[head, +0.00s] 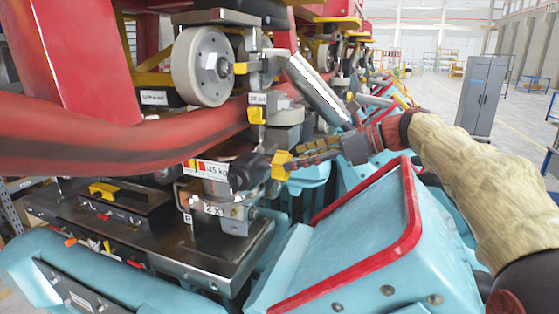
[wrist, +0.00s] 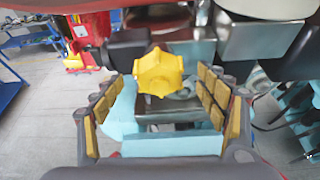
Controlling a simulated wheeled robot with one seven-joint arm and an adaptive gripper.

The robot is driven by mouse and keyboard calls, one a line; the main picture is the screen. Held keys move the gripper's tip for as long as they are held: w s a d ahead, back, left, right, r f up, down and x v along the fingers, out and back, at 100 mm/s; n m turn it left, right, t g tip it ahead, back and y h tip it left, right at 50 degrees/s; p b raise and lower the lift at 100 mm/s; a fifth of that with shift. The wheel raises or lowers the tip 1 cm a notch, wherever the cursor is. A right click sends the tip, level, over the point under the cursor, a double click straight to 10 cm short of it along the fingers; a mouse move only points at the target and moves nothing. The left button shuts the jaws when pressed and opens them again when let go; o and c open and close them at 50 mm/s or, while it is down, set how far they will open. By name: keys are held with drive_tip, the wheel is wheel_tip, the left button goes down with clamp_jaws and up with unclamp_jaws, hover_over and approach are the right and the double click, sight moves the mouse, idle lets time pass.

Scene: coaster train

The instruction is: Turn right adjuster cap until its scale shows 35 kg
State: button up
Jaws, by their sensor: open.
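The yellow lobed adjuster cap (head: 281,165) sits on the right end of a dark horizontal adjuster body. A white scale label (head: 208,169) with red and yellow marks beside it appears to read 45 kg; a small R plate (head: 188,218) is below. In the wrist view the cap (wrist: 160,73) faces me, between the two gold-padded fingers and slightly above their middle. My gripper (head: 308,157) is open just right of the cap, with its fingers pointing left at it. The gripper (wrist: 160,100) is also open and empty in the wrist view. Whether any pad touches the cap cannot be told.
A red tube (head: 120,145) crosses above the adjuster, and a grey wheel (head: 202,67) hangs over it. A teal seat shell with red trim (head: 345,240) stands below my arm. A dark metal plate (head: 205,250) lies under the adjuster. A grey cabinet (head: 482,95) stands far back right.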

sight(289, 161)
drive_tip(key=shift+p+x, duration=0.4)
drive_tip(key=shift+x, duration=2.55)
drive_tip(key=shift+c, duration=1.2)
drive_tip(key=shift+s, duration=0.1)
drive_tip(key=c, duration=0.9)
